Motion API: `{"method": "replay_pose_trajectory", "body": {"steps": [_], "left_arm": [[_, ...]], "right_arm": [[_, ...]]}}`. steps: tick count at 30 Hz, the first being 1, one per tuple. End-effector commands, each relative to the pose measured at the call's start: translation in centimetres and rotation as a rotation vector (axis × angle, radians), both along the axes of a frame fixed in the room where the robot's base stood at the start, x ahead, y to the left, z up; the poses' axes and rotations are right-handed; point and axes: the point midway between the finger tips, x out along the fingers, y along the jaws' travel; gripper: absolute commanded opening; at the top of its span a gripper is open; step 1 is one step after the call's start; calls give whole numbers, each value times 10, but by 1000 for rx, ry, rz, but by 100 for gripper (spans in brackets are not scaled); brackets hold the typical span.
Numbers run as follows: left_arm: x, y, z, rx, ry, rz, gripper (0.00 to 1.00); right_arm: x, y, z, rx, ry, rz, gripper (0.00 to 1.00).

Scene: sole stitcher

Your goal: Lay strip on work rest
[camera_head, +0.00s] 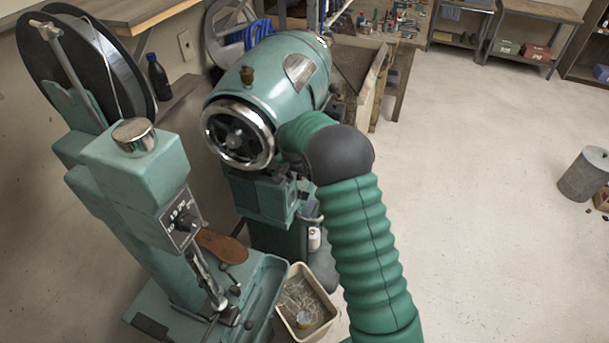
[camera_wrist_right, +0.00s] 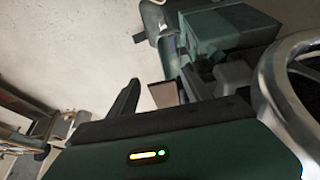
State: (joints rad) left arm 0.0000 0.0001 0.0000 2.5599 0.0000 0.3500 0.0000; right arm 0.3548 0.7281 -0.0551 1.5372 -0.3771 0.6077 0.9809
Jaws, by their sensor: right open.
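The green stitching machine (camera_head: 130,165) stands at the left in the head view. A brown, sole-shaped piece (camera_head: 222,246) lies low beside its column, near the levers; I cannot tell whether it is the strip or what it rests on. My right arm reaches up past the machine's handwheel (camera_head: 238,135), and its gripper is mostly hidden there. In the right wrist view my right gripper (camera_wrist_right: 160,88) is open. A small brown piece (camera_wrist_right: 163,94) shows between its fingers; I cannot tell whether it touches them. The work rest is not clear. My left gripper is not in view.
A bin with thread scraps (camera_head: 305,307) stands on the floor near the machine's foot. A big dark reel (camera_head: 85,62) and a dark bottle (camera_head: 158,77) are at the back left. A grey cylinder (camera_head: 584,175) stands far right. The floor between is clear.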

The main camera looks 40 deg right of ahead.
Motion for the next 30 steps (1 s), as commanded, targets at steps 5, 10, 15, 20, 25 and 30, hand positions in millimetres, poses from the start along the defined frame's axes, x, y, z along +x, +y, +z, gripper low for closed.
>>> {"method": "replay_pose_trajectory", "body": {"steps": [5, 10, 15, 20, 25, 30], "left_arm": [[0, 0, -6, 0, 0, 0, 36], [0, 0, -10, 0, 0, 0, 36], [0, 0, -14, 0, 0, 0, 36], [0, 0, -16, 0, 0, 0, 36], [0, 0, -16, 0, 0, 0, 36], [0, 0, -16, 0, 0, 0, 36]], "right_arm": [[-3, 9, -1, 0, 0, 2, 58], [-7, 15, -1, 0, 0, 1, 58], [-11, 23, -2, 0, -1, 0, 58], [-14, 29, -1, 1, -2, 1, 58], [-15, 30, 0, 0, -1, 0, 58], [-15, 30, 0, 0, 0, 0, 67]]}}
